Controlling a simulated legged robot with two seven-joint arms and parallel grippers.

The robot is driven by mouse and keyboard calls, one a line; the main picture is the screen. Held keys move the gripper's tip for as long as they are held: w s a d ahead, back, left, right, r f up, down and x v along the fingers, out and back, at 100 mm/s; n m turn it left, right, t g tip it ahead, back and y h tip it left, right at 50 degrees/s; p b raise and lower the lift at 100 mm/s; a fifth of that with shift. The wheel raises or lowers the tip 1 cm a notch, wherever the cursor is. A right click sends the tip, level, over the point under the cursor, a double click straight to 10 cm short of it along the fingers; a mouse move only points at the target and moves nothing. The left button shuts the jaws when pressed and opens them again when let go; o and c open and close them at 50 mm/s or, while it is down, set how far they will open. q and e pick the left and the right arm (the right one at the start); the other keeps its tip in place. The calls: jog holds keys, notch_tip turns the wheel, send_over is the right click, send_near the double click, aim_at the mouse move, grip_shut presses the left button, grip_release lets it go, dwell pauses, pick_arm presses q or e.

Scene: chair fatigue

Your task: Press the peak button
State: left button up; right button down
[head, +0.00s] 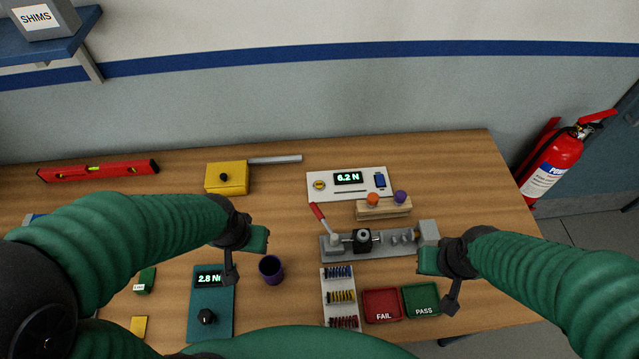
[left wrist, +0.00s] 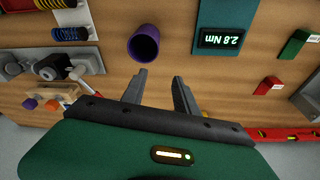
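A white panel (head: 320,190) lies at the back middle of the table. It carries a green-lit display (head: 348,178) reading 6.2 N, a small round yellowish part (head: 319,185) on the left and a blue part (head: 380,180) on the right. Any button lettering is too small to read. My left gripper (head: 240,258) is left of and nearer than the panel, above the table beside a purple cup. In the left wrist view its fingers (left wrist: 160,80) are apart and empty. My right gripper (head: 440,280) is above the right side, near the trays; its fingers are unclear.
A wooden block with orange and purple knobs (head: 383,210) and a grey lever fixture (head: 378,243) stand in front of the panel. A purple cup (head: 271,269), teal torque unit (head: 211,308), FAIL tray (head: 382,306) and PASS tray (head: 420,300) are nearer.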

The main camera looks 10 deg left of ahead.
pick_arm(q)
grip_shut()
dwell(1.4)
